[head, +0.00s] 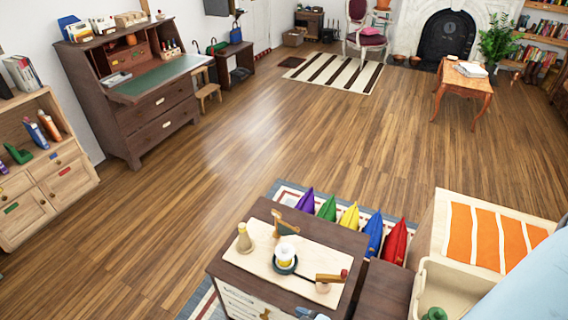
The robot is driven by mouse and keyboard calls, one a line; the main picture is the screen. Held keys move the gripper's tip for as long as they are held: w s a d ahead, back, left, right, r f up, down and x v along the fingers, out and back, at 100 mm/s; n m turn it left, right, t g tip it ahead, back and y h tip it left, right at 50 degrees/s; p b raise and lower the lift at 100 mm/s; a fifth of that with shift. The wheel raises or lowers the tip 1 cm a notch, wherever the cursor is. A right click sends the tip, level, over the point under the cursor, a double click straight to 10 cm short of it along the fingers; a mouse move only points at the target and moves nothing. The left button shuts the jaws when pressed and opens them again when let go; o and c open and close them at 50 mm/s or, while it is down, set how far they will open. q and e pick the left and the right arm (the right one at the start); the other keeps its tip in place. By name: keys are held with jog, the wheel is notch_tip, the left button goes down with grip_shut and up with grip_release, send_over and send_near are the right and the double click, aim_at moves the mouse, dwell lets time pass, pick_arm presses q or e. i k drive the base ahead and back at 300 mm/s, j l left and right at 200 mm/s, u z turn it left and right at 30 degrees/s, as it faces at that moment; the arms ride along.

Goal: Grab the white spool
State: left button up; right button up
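A small white spool-like piece (286,251) with a yellowish band stands upright on a dark round base (285,265). The base sits on a cream board (262,264) on top of a dark brown cabinet (258,214) in the lower middle of the head view. A beige cone-shaped piece (244,239) stands to its left on the same board. Neither of my grippers can be made out.
Purple, green, yellow, blue and red pointed cushions (373,234) line up behind the cabinet. A cream bin (455,280) and an orange-striped surface (488,236) are to the right. A brown desk (137,88) stands far left. The wooden floor (250,130) between is open.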

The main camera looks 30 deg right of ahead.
aim_at(285, 252)
jog(key=l+z, duration=0.1)
jog(key=z, duration=0.85)
jog(key=i+j+u, duration=0.15)
jog(key=u, duration=0.15)
jog(key=i+j+u, duration=0.15)
jog(key=u, duration=0.15)
